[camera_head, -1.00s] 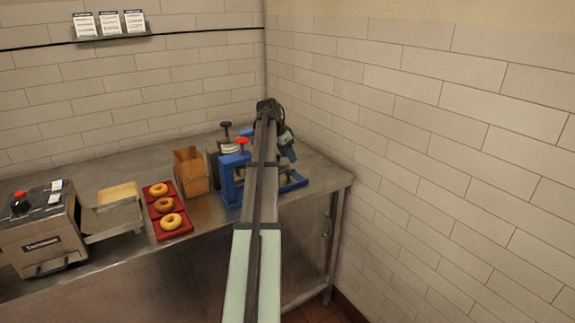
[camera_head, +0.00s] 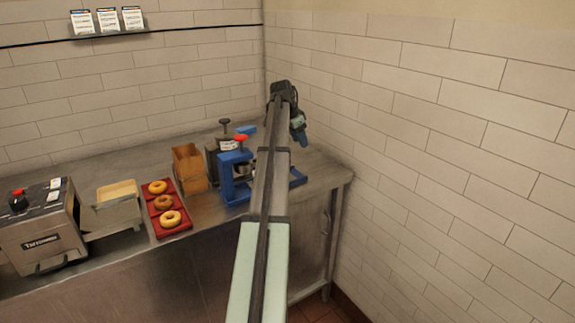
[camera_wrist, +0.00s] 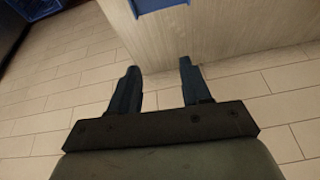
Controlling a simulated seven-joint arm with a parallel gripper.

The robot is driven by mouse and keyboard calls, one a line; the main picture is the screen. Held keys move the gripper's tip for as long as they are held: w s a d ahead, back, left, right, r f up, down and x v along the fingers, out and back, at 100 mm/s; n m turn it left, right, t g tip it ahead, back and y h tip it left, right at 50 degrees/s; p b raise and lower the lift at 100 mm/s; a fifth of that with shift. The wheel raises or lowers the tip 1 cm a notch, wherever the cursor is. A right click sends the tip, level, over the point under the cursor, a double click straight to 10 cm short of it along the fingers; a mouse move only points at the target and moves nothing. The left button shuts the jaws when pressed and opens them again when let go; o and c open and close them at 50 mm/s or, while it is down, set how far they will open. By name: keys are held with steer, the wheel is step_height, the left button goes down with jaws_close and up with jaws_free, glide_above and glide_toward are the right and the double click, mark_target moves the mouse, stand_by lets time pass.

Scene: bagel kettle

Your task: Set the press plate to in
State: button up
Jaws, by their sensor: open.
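The blue press (camera_head: 230,185) stands at the right end of the steel counter, with a red knob (camera_head: 240,138) on top. My arm crosses in front of it and hides its middle, so I cannot make out the press plate or its position. A blue part shows right of my arm (camera_head: 297,177). My gripper (camera_head: 301,139) is above and right of the press, apart from it. In the wrist view my gripper (camera_wrist: 158,70) has its two fingers spread with nothing between them. A blue piece (camera_wrist: 155,4) shows at that view's top edge, beyond the fingertips.
A dark canister with a black knob (camera_head: 224,123) and a wooden holder (camera_head: 188,168) stand left of the press. Farther left are a red tray (camera_head: 181,224) with bagels and a toaster (camera_head: 40,235). The tiled wall (camera_head: 430,140) is close on the right.

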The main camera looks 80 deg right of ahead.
steer(key=shift+w+a+t+y, duration=0.9)
steer(key=shift+w+t+y, duration=0.65)
steer(key=shift+w, duration=0.4)
steer(key=shift+n, duration=0.3)
step_height(320, 180, down, 12)
steer(key=shift+f, duration=0.25)
jaws_close()
